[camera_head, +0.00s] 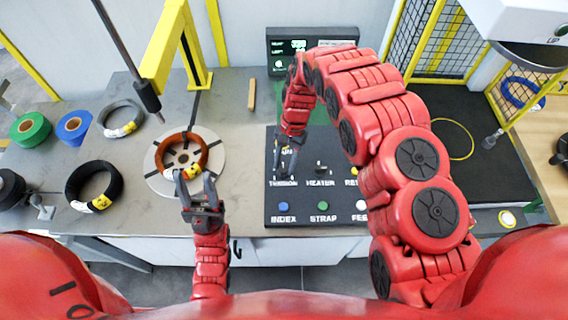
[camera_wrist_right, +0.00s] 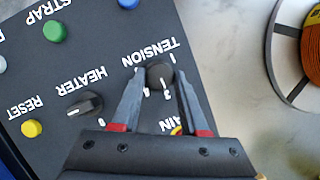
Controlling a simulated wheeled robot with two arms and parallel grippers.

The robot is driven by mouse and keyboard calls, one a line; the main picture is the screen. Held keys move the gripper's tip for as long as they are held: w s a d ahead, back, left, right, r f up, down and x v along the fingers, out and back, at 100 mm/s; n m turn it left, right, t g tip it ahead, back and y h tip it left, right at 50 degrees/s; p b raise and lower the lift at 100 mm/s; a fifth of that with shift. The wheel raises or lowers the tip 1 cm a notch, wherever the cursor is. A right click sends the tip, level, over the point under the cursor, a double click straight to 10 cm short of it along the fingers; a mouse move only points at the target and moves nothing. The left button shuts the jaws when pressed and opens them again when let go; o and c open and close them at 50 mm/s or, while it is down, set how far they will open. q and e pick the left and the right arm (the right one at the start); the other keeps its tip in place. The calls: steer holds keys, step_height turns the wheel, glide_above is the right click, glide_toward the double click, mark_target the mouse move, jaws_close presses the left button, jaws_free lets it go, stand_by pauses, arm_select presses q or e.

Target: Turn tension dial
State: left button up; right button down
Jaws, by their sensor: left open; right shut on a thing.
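The tension dial (camera_wrist_right: 159,75) is a dark round knob on the black control panel (camera_head: 330,205), next to the white TENSION label. In the right wrist view my right gripper (camera_wrist_right: 157,82) has its two fingertips on either side of the dial, shut on it. In the head view my right gripper (camera_head: 285,165) reaches down over the panel's left part, largely hiding the dial. My left gripper (camera_head: 187,178) is open and empty, near the front edge of the round white plate that carries a copper-coloured coil (camera_head: 172,150).
The heater knob (camera_wrist_right: 85,104), yellow reset button (camera_wrist_right: 32,129) and green strap button (camera_wrist_right: 55,31) are near the dial. A display (camera_head: 300,48) stands behind. Dark coils (camera_head: 93,187) and green and blue rolls (camera_head: 74,127) lie left. A yellow post (camera_head: 190,50) rises behind the plate.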

mark_target(283, 166)
steer(key=shift+m, duration=0.3)
stand_by(0.4)
steer(key=shift+c, duration=2.2)
jaws_free()
steer(key=shift+w+d+r+b, duration=0.1)
steer(key=shift+w+r+b, duration=0.15)
steer(key=shift+r+b, duration=0.1)
steer(key=v, duration=0.3)
steer(key=p+v, duration=0.4)
steer(key=v, duration=0.9)
steer(key=shift+d+r, duration=0.25)
steer(key=shift+r, duration=0.05)
